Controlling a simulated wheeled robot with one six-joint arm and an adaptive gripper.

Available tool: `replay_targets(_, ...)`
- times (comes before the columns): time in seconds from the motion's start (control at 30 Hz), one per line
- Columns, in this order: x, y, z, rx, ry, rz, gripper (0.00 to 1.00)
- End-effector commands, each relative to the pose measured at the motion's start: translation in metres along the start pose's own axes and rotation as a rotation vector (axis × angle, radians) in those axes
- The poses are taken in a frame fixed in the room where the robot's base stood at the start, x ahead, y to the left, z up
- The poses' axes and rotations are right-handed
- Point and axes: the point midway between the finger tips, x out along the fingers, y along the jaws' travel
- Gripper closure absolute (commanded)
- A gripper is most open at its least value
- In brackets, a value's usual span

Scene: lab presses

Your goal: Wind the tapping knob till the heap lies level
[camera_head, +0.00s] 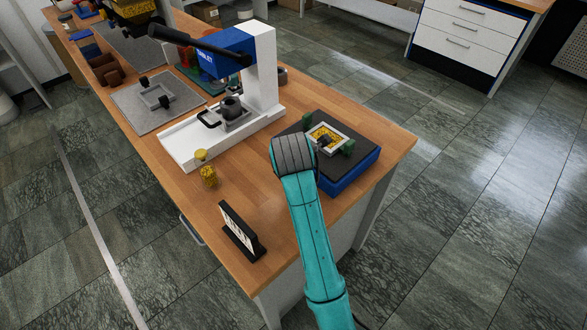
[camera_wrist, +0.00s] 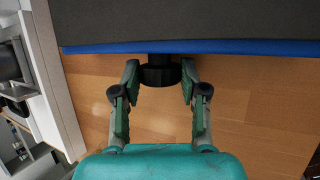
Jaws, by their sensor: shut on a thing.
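The tapping device has a dark grey top and a blue base (camera_head: 350,175); it sits at the right end of the wooden bench. On it a pale square frame (camera_head: 342,133) holds a yellow granular heap (camera_head: 322,138), with green blocks beside it. Whether the heap is level cannot be made out. The black tapping knob (camera_wrist: 160,76) sticks out from the device's blue edge (camera_wrist: 230,47) in the wrist view. My gripper (camera_wrist: 160,68) has its two fingers on either side of the knob, shut on it. The knob and fingers are hidden behind my arm in the head view.
A white and blue press (camera_head: 262,75) stands left of the device. A yellow-filled jar (camera_head: 208,176) and a small black-and-white stand (camera_head: 240,232) are near the bench's front edge. Bare bench wood (camera_head: 262,190) lies between them and the device.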

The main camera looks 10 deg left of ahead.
Motion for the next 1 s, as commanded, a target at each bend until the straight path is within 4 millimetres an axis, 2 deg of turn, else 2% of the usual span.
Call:
replay_targets(0.3,0.000,0.000,-0.001,0.003,0.002,0.004,0.92)
replay_targets(0.33,0.000,0.000,-0.001,0.002,0.002,0.004,0.50)
replay_targets(0.4,0.000,0.000,-0.001,0.002,0.002,0.003,0.33)
replay_targets(0.77,-0.003,0.000,0.000,0.002,0.001,0.005,0.33)
replay_targets(0.87,-0.011,0.001,0.000,0.002,0.000,0.005,0.33)
replay_targets(1.0,-0.034,0.001,0.000,0.002,0.000,0.008,0.33)
